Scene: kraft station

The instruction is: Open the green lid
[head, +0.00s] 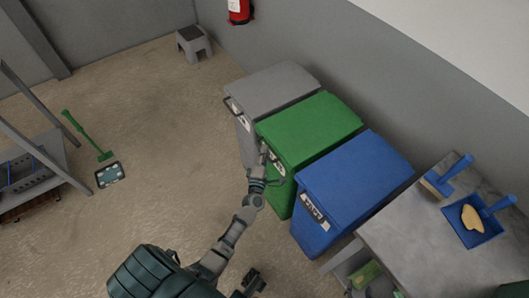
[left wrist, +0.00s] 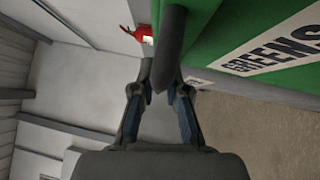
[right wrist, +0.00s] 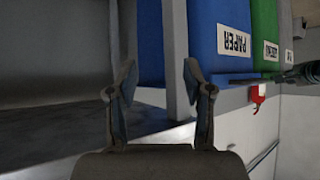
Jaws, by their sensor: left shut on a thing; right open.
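The green bin's lid (head: 312,128) is down, between a grey bin and a blue bin. My left gripper (head: 268,160) is at the lid's front edge. In the left wrist view my left gripper (left wrist: 161,82) is shut on a dark handle bar (left wrist: 172,45), next to the green bin's front with its "GREENS" label (left wrist: 275,52). My right gripper (head: 252,282) is low at the bottom of the head view, away from the bins. In the right wrist view my right gripper (right wrist: 160,82) is open and empty.
The grey bin (head: 272,90) and blue bin (head: 352,180) stand close on either side. A table (head: 415,245) with a brush (head: 450,175) and dustpan (head: 472,235) is at right. A stool (head: 194,43) and fire extinguisher (head: 239,10) are behind.

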